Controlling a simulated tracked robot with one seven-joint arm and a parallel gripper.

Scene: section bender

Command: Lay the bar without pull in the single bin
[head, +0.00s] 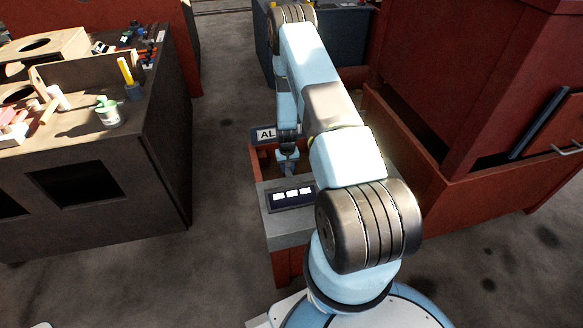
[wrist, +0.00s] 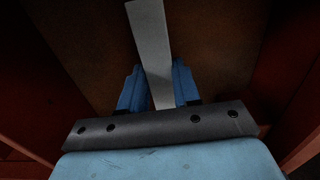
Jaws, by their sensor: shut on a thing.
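My gripper (head: 287,158) reaches down into a small red bin (head: 261,160) with an "AL" sign (head: 265,134) at its far side. In the wrist view my blue fingers (wrist: 156,82) are shut on a flat grey bar (wrist: 150,38). The bar extends away from the fingers, over a brown surface (wrist: 95,45) between dark red walls (wrist: 288,65). I cannot tell whether the bar touches that surface. In the head view the bar is not clearly visible, and my arm hides part of the bin.
A grey block with a dark panel of white labels (head: 291,195) stands at the bin's near side. A dark workbench (head: 165,120) with tools is at left. A large red cabinet (head: 450,70) and a red-brown bin wall (head: 480,190) stand close at right. Open floor (head: 225,80) lies between.

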